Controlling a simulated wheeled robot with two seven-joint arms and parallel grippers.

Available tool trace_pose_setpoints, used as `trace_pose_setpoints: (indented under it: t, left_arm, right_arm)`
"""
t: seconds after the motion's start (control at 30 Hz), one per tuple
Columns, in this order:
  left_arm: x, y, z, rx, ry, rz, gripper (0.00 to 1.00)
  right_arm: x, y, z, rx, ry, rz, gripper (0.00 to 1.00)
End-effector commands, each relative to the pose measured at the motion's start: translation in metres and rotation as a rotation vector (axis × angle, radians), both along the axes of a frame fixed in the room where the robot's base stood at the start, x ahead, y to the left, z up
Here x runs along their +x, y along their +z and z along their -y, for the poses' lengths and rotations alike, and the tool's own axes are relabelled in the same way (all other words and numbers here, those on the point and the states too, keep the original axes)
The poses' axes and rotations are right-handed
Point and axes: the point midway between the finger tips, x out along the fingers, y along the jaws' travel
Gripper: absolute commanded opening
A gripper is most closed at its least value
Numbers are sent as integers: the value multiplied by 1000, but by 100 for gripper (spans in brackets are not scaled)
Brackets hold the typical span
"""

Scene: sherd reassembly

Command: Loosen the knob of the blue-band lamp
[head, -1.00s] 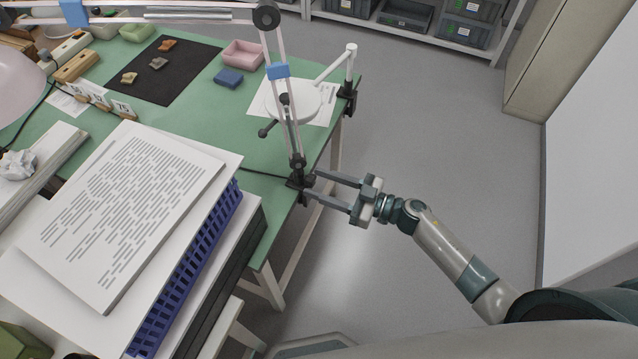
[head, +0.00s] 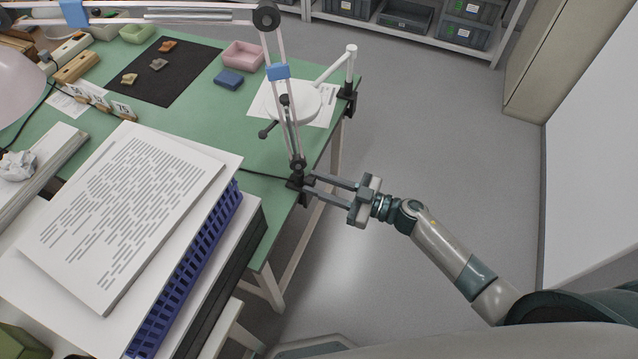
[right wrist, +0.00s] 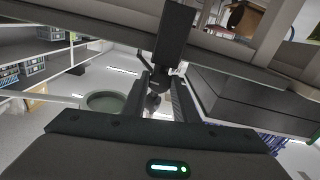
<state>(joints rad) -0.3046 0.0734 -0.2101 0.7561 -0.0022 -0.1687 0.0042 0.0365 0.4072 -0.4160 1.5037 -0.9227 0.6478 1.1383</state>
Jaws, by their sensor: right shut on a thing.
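The blue-band lamp has a pale two-rod arm with a blue band (head: 278,71). Its arm rises from a black clamp (head: 299,184) on the green table's right edge. My right gripper (head: 309,187) reaches in from the right at this clamp, its fingers closed in around the clamp's lower part. In the right wrist view the black clamp (right wrist: 174,38) stands above the fingers, and a small dark knob (right wrist: 153,101) sits between them. The knob is hidden by the fingers in the head view. My left gripper is not in view.
A stack of paper (head: 125,210) over a blue basket (head: 190,265) stands left of the clamp. A white lamp (head: 293,102) is clamped farther back on the same edge. A black mat (head: 180,85) holds several sherds. The floor to the right is clear.

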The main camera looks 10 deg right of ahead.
Motion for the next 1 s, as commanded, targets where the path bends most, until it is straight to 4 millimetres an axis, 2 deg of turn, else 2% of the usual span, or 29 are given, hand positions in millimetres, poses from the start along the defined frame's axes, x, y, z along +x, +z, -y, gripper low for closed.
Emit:
trace_pose_setpoints:
  t: [0.27, 0.5, 0.53, 0.6, 1.0]
  left_arm:
    - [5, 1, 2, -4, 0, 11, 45]
    - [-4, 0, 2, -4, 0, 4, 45]
    - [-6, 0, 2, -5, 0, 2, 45]
    - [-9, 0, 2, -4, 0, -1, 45]
    - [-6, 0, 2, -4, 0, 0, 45]
  right_arm:
    - [0, 0, 0, -73, 0, 109, 4]
    - [0, 0, 0, -73, 0, 110, 4]
    - [0, 0, 0, -73, 0, 110, 29]
    - [0, 0, 0, -73, 0, 110, 45]
    - [-1, 0, 2, -73, 0, 109, 45]
